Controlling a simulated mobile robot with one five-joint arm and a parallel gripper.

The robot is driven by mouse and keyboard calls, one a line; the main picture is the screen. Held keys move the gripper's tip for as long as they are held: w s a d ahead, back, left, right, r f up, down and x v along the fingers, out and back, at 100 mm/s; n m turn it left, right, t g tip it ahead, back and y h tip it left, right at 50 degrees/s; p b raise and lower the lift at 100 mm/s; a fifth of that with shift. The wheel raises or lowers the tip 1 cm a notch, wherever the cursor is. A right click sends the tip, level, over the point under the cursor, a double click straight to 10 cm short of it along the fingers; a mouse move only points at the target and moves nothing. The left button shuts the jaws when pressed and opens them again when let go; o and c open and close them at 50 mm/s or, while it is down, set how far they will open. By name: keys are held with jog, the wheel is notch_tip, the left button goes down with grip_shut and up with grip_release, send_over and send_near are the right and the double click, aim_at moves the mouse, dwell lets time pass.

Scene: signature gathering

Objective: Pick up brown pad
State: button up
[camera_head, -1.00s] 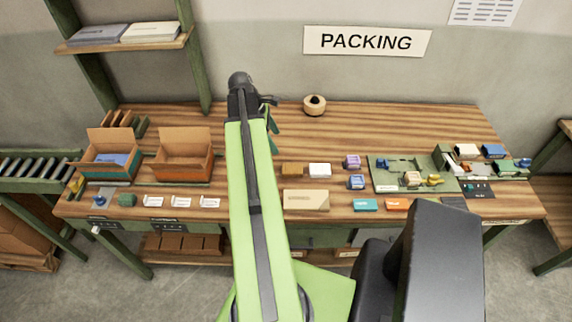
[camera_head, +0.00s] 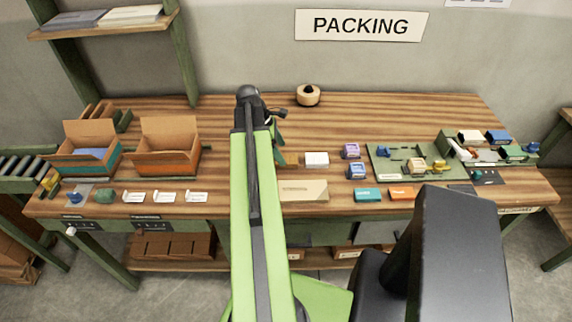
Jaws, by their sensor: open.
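The brown pad (camera_head: 289,165) lies on the wooden packing table, just left of a white pad (camera_head: 316,159). Its left part is hidden behind my gripper and arm. My gripper (camera_head: 280,146) is mostly hidden by the dark wrist; one green finger shows beside the arm, over or close to the brown pad's left end. It is open, and nothing shows held in it. Whether it touches the pad I cannot tell.
A tan box (camera_head: 304,191) lies in front of the brown pad. Purple (camera_head: 351,151) and blue (camera_head: 356,171) ink bottles and a green tray (camera_head: 386,174) stand to the right. An orange carton (camera_head: 166,161) stands left. A tape roll (camera_head: 308,96) is behind.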

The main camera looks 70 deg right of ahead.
aim_at(286, 158)
jog(key=b+x, duration=0.3)
jog(key=x, duration=0.1)
jog(key=shift+f, duration=0.35)
jog(key=shift+s+r, duration=0.1)
jog(key=shift+r, duration=0.1)
